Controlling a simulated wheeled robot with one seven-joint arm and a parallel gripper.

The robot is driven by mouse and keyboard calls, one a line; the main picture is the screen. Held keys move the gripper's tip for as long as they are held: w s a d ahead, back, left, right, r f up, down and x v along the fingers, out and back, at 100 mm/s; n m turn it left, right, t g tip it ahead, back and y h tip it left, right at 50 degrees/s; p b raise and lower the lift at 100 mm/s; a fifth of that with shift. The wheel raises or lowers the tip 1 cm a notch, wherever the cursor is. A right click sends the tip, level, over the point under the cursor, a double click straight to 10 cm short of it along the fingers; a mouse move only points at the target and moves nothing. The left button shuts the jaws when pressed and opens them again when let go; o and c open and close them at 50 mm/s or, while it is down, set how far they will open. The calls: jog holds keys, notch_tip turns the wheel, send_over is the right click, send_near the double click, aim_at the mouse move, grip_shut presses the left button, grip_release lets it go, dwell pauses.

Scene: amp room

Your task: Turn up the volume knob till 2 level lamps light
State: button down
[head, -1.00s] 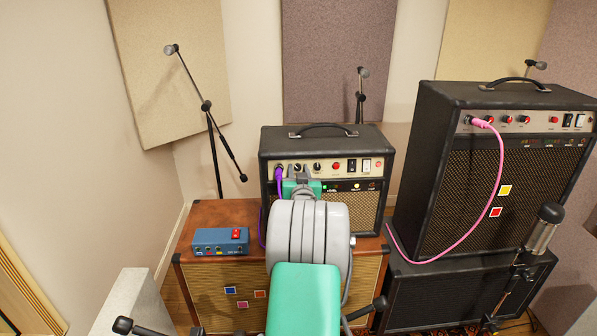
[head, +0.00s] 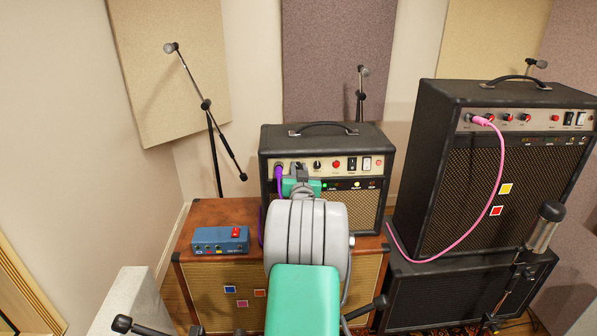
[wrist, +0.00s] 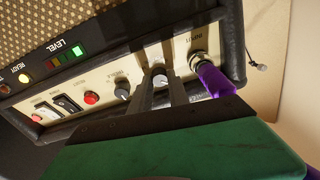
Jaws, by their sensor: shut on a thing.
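The small black amp (head: 368,148) stands on the brown cabinet, with its cream control panel facing me. My gripper (wrist: 162,88) is shut on a grey knob (wrist: 160,79), the one beside the input jack, in the wrist view. In the head view my gripper (head: 300,176) is at the left part of the panel and hides most of that knob. In the wrist view the row marked LEVEL has one bright green lamp (wrist: 77,50) at its end. The other level lamps (wrist: 60,60) look dim. The READY lamp (wrist: 24,78) glows yellow.
A purple plug (wrist: 214,80) sits in the input jack close beside my fingers. Another knob (wrist: 122,91) is on their other side. A blue pedal box (head: 221,240) lies on the brown cabinet (head: 200,214). A larger amp (head: 470,180) with a pink cable stands right.

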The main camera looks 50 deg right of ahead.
jog(key=m+b, duration=0.3)
jog(key=m+g+h+b, duration=0.1)
jog(key=m+b, duration=0.1)
jog(key=shift+f, duration=0.25)
jog(key=m+g+b, duration=0.1)
jog(key=m+b, duration=0.1)
jog(key=b, duration=0.1)
jog(key=shift+r+m, duration=0.1)
jog(key=shift+m, duration=0.3)
jog(key=shift+r+m+b, duration=0.1)
jog(key=shift+m+b, duration=0.2)
jog(key=shift+m, duration=0.1)
jog(key=shift+r, duration=0.1)
jog(key=c, duration=1.3)
grip_release()
jog(key=shift+o, duration=0.2)
jog(key=shift+r, duration=0.1)
